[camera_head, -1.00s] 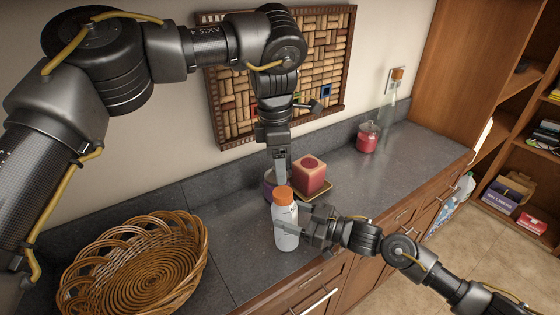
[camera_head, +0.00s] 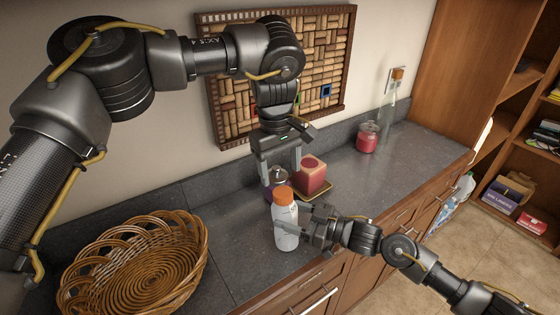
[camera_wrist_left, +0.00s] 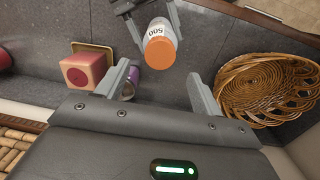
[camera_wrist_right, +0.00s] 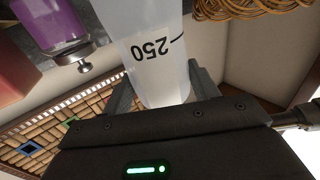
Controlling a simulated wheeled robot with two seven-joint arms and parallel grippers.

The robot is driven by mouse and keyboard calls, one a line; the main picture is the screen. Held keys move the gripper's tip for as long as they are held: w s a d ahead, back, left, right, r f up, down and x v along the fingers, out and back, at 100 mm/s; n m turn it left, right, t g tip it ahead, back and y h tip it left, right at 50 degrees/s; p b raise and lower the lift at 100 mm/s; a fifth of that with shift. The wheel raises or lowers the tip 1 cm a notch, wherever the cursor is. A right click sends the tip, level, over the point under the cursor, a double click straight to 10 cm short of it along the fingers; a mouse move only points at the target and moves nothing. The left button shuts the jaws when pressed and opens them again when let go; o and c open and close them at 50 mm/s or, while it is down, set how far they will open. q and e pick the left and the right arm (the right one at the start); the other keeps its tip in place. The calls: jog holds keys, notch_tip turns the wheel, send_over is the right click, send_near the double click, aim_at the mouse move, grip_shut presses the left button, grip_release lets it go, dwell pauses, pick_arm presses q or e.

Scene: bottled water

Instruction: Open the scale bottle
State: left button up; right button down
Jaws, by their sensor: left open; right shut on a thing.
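The scale bottle (camera_head: 286,229) is white and translucent with an orange cap (camera_head: 284,195), and stands upright near the counter's front edge. The right wrist view shows its side (camera_wrist_right: 160,65) with a "250" mark. My right gripper (camera_head: 292,230) is shut on the bottle's body, coming from the right. My left gripper (camera_head: 279,180) is open and empty, pointing down above and behind the cap. In the left wrist view the orange cap (camera_wrist_left: 161,53) lies ahead of the spread left fingers (camera_wrist_left: 160,88), apart from them.
A wicker basket (camera_head: 185,218) stands on the counter at left. Close behind the bottle are a purple jar (camera_head: 270,189) and a red cube candle (camera_head: 312,172). A red jar (camera_head: 368,139) and a clear bottle (camera_head: 391,100) stand farther back.

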aim_at(283, 192)
pick_arm(q)
jog(key=f, duration=0.6)
jog(key=shift+s+d+f, duration=0.1)
jog(key=shift+d+f, duration=0.1)
jog(key=shift+d, duration=0.05)
pick_arm(e)
jog(key=shift+f, duration=0.3)
pick_arm(q)
jog(key=c, duration=1)
jog(key=shift+c, duration=0.2)
